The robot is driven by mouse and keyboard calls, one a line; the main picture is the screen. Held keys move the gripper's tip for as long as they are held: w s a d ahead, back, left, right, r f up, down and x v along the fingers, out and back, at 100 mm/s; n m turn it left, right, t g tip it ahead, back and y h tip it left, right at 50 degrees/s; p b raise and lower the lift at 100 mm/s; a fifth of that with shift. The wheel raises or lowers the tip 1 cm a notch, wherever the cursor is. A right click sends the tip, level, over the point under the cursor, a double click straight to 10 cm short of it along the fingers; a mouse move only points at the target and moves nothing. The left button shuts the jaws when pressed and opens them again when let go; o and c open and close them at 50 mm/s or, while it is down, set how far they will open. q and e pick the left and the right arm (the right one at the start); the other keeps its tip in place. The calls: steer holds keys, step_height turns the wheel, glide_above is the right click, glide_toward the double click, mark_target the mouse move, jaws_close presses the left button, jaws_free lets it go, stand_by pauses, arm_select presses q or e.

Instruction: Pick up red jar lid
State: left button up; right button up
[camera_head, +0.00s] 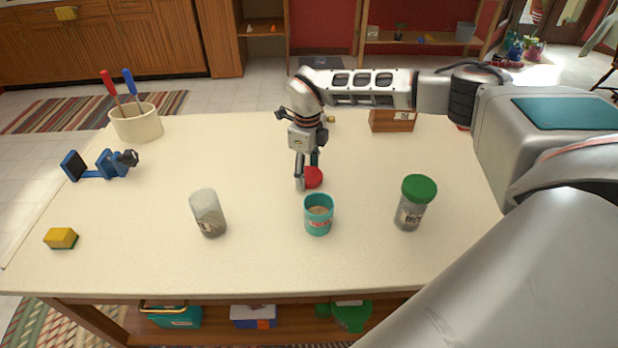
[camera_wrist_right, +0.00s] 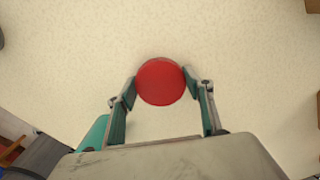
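The red jar lid (camera_head: 314,177) lies on the table near its middle, behind the teal cup. In the right wrist view the lid (camera_wrist_right: 161,82) is a round red disc in front of and partly between the fingertips. My right gripper (camera_head: 307,183) points down at the lid, close to the table, with one finger left of the lid. In the right wrist view the gripper (camera_wrist_right: 163,92) is open, with the fingers spread on both sides of the lid's near edge. I cannot tell whether they touch it. My left gripper is not in view.
A teal cup (camera_head: 318,215), a grey jar (camera_head: 208,213) and a green-lidded jar (camera_head: 413,204) stand along the front of the table (camera_head: 250,265). At left are a yellow sponge (camera_head: 60,238), a blue clamp (camera_head: 105,164) and a utensil crock (camera_head: 137,123). A wooden box (camera_head: 392,121) stands behind.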

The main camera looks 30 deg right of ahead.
mark_target(307, 174)
stand_by(0.4)
steer(key=shift+r, duration=0.7)
steer(key=shift+r+p, duration=1.15)
steer(key=shift+r, duration=8.1)
steer(key=s+a+f+n, duration=0.3)
steer(key=s+a+n, duration=0.3)
steer(key=n, duration=0.9)
steer(key=s+a+f+n, duration=0.3)
steer(key=s+a+n, duration=0.3)
steer(key=n, duration=0.9)
steer(key=shift+s+a+f, duration=0.2)
steer(key=shift+s+a, duration=0.15)
steer(key=shift+s, duration=0.5)
